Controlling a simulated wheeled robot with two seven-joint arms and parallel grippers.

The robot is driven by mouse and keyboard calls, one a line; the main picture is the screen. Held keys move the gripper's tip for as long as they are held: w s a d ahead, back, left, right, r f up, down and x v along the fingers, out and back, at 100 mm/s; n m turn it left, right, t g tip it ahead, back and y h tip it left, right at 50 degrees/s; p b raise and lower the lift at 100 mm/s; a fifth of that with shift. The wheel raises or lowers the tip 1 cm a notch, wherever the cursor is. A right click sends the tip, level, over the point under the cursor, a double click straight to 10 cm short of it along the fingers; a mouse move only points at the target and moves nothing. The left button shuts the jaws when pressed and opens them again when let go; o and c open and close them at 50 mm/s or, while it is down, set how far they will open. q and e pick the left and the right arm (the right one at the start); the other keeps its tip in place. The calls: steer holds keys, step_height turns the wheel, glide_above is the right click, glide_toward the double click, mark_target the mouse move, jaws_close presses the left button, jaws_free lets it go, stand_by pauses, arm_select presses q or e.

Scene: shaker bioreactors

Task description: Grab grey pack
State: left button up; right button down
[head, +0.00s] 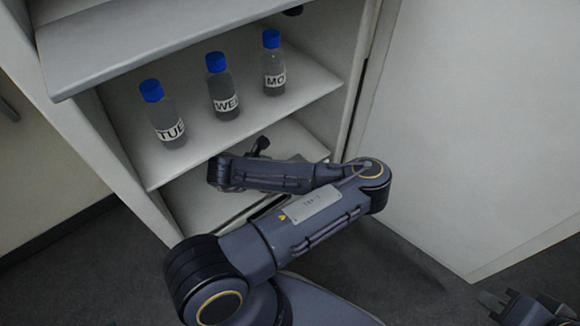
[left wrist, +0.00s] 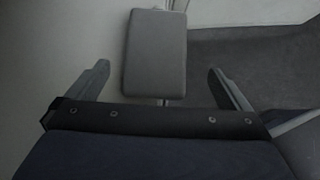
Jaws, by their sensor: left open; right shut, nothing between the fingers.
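The grey pack (left wrist: 155,52) shows in the left wrist view as a flat block with rounded edges, lying at the edge of a pale surface. My left gripper (left wrist: 158,70) is open, with one finger on each side of the pack and a gap on both sides. The pack's near end lies between the fingertips. In the head view my left arm reaches into the lower part of the shelf unit, and it mostly hides the gripper and the pack there. My right gripper (head: 497,303) is shut and empty at the lower right, apart from the shelf.
Three bottles with blue caps, labelled TUE (head: 165,118), WE (head: 222,92) and MO (head: 273,68), stand on the middle shelf (head: 190,158) above my left arm. A pale panel (head: 470,120) borders the opening on the right. Dark floor (head: 400,270) lies in front.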

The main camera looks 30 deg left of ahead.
arm_select(q)
steer(key=b+x, duration=0.1)
steer(key=x, duration=0.2)
steer(key=b+x, duration=0.2)
steer(key=shift+w+a+f, duration=0.1)
steer(key=shift+w+f, duration=0.2)
steer(key=shift+w, duration=0.3)
steer(key=c, duration=1.2)
steer(key=shift+r, duration=0.15)
